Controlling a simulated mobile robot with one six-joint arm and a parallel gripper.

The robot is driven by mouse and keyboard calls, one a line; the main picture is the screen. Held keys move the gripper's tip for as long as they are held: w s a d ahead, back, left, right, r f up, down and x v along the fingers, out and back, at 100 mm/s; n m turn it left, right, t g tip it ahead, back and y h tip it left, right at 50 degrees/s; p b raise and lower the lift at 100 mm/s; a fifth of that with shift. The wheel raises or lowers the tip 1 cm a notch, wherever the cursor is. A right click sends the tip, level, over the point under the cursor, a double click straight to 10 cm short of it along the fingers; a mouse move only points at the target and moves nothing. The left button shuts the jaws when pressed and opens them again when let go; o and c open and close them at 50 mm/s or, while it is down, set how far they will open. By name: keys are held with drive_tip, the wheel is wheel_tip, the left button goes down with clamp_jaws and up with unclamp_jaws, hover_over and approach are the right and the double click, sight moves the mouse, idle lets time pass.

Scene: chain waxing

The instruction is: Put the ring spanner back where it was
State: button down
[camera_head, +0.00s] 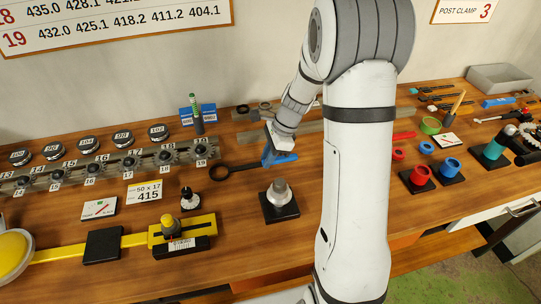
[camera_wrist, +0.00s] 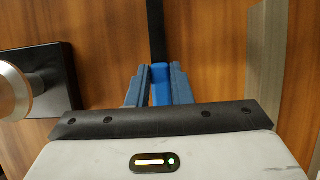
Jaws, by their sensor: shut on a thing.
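The ring spanner (camera_head: 219,172) is black, with its ring end pointing left in the head view. Its shank runs right to my gripper (camera_head: 276,156). In the wrist view my gripper (camera_wrist: 159,86) has its blue fingers closed on both sides of a brighter blue part of the spanner, and the black shank (camera_wrist: 156,32) extends away at the top. The spanner is level and low over the wooden bench; I cannot tell whether it touches the wood. The ring end is outside the wrist view.
A black block with a silver knob (camera_head: 279,193) stands just in front of my gripper; it also shows in the wrist view (camera_wrist: 62,78). A numbered rail (camera_head: 110,166) lies left, and a grey strip (camera_wrist: 267,60) runs behind. Bare wood lies around the spanner's ring.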

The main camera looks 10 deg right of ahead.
drive_tip(key=shift+f, duration=0.2)
drive_tip(key=c, duration=1.3)
unclamp_jaws()
drive_tip(key=v, duration=1.2)
drive_tip(key=s+a+r+n+t+h, duration=0.1)
drive_tip(key=s+r+n+h, duration=0.1)
drive_tip(key=s+n, duration=0.7)
drive_tip(key=s+a+r+n+t+h, duration=0.2)
drive_tip(key=s+n, duration=0.7)
drive_tip(key=s, duration=0.3)
drive_tip(key=shift+s+a+r+h, duration=0.2)
drive_tip(key=shift+s+r+h, duration=0.05)
drive_tip(key=shift+r+h, duration=0.05)
